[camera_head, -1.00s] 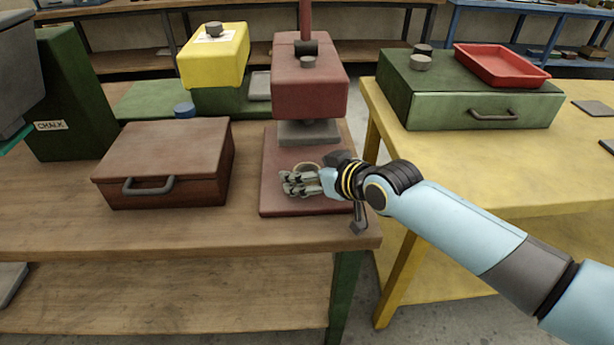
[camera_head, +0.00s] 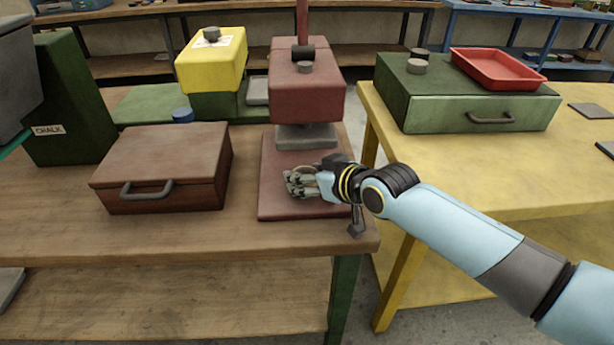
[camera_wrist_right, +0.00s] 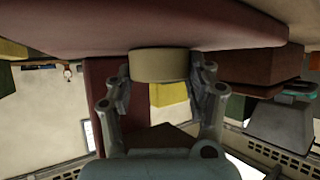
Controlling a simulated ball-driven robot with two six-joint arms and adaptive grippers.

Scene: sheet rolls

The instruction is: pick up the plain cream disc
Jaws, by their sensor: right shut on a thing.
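The plain cream disc (camera_wrist_right: 160,64) is between the fingers of my right gripper in the right wrist view. My right gripper (camera_head: 295,185) is shut on it, over the dark red base plate (camera_head: 275,205) of the red press. The wrist view shows the fingers (camera_wrist_right: 160,88) on either side of the disc's rim. The disc is close to the red plate; I cannot tell whether it touches it. In the head view the gripper mostly hides the disc. My left gripper is not in view.
The red press head (camera_head: 306,90) and its grey block (camera_head: 306,136) stand just behind my gripper. A brown case (camera_head: 160,165) is to the left on the wooden bench. A green drawer box (camera_head: 470,100) with a red tray (camera_head: 497,68) stands on the yellow table.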

